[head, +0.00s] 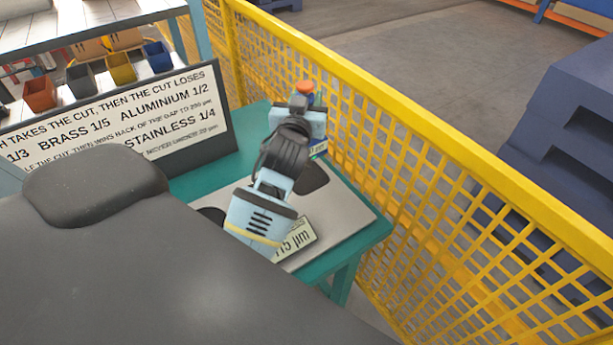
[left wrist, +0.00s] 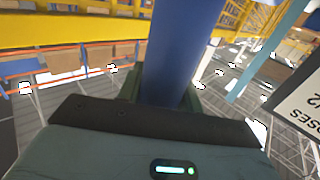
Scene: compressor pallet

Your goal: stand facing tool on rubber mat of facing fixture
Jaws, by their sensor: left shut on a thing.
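In the head view the facing fixture is a pale grey plate (head: 345,207) on a green table. A dark pad (head: 313,178), probably a rubber mat, shows on it; another dark patch lies left, partly covered. Over the plate run a light blue vented block (head: 260,215), a dark ribbed part and a light blue piece with an orange knob (head: 305,88). I take the dark part as my left gripper (head: 288,145), shut on the facing tool (head: 313,122). Where gripper ends and tool begins is unclear, as is contact with the plate. My right gripper is not in view.
A yellow mesh fence (head: 420,150) runs close along the table's right side. A lettered sign (head: 190,105) stands at its left; its edge shows in the left wrist view (left wrist: 300,95). Coloured bins (head: 120,70) stand behind. My dark arm hides the lower left.

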